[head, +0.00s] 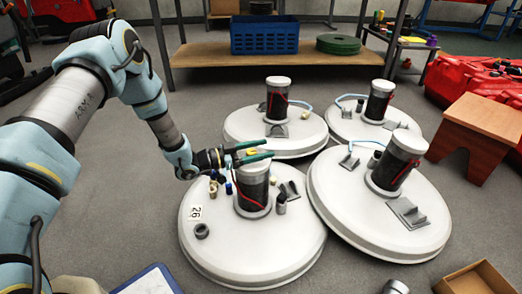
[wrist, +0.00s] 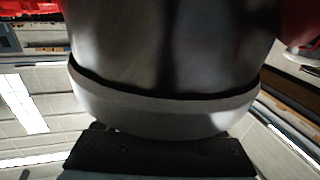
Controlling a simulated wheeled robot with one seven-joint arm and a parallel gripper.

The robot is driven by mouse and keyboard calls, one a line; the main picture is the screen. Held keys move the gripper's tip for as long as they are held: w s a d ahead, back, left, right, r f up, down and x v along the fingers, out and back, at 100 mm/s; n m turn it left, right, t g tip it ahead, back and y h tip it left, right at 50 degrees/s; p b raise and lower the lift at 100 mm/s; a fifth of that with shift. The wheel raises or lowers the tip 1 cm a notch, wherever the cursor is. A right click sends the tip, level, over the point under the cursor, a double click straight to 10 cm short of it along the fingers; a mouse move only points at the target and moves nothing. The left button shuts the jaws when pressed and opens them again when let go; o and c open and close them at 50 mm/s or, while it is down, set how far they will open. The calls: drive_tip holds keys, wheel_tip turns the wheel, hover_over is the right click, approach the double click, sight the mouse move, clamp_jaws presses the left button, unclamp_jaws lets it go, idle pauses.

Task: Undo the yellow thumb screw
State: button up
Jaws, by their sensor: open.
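My gripper (head: 264,149) is open, its two green-edged fingers pointing right at the top of the dark motor cylinder (head: 251,184) on the front tank (head: 262,248), marked 26. A small yellow piece (head: 252,151) shows between the fingers; it may be the yellow thumb screw, but it is too small to be sure. In the wrist view a dark cylinder with a pale rim (wrist: 150,110) fills the middle, close to the dark gripper edge (wrist: 155,153). No thumb screw shows there. I cannot tell whether the fingers touch anything.
Several small fittings, including a tan one (head: 213,188) and a blue one (head: 228,188), stand left of the cylinder. Similar tanks stand behind (head: 240,122) and right (head: 345,210). A shelf with a blue crate (head: 264,35) is at the back, a wooden stool (head: 484,125) at the right.

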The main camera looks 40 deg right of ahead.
drive_tip(key=shift+c, duration=0.4)
clamp_jaws()
